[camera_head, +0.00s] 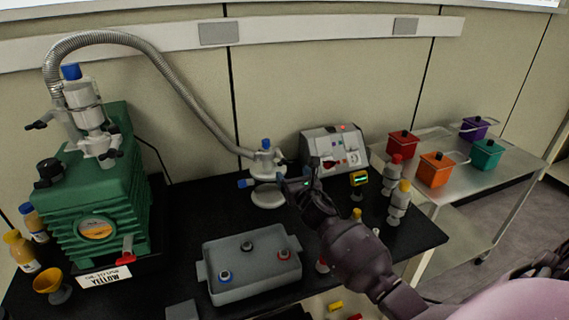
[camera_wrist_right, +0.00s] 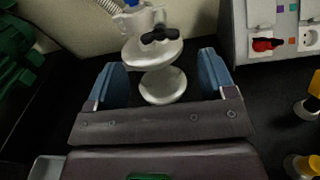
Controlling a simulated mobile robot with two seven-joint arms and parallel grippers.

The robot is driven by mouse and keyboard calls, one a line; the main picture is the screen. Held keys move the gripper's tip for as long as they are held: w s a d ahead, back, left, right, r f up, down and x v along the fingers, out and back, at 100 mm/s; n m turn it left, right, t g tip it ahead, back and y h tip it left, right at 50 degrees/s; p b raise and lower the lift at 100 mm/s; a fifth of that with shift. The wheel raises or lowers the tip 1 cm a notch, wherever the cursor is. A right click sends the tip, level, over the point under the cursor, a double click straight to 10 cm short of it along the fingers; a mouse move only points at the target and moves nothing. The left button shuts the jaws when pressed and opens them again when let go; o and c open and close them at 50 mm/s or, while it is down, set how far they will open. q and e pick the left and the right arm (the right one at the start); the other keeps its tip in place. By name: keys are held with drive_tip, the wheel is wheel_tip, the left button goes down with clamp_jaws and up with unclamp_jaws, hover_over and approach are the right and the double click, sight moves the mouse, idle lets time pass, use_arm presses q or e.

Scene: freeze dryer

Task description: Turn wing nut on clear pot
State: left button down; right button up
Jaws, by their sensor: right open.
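The pale pot (camera_head: 268,194) stands on the black bench with a blue-capped fitting on top. A grey hose runs to it. In the right wrist view the pot (camera_wrist_right: 163,86) shows a wide flange, a narrow waist and a round base. The black wing nut (camera_wrist_right: 160,36) sits at the clamp above the flange. My right gripper (camera_head: 298,186) is just right of the pot in the head view. It also shows in the wrist view (camera_wrist_right: 160,62), open, its blue fingers apart with the pot beyond and between them. They hold nothing. My left gripper is not in view.
A green pump (camera_head: 92,200) stands at left. A grey tray (camera_head: 215,287) lies in front of the pot. A grey control box (camera_head: 335,150) is behind right, with bottles (camera_head: 398,205) beside it. A side cart (camera_head: 450,195) carries coloured pots.

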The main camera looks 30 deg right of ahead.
sight(286, 164)
drive_tip(key=x, duration=0.7)
drive_tip(key=shift+w+b, duration=0.35)
drive_tip(key=c, duration=0.9)
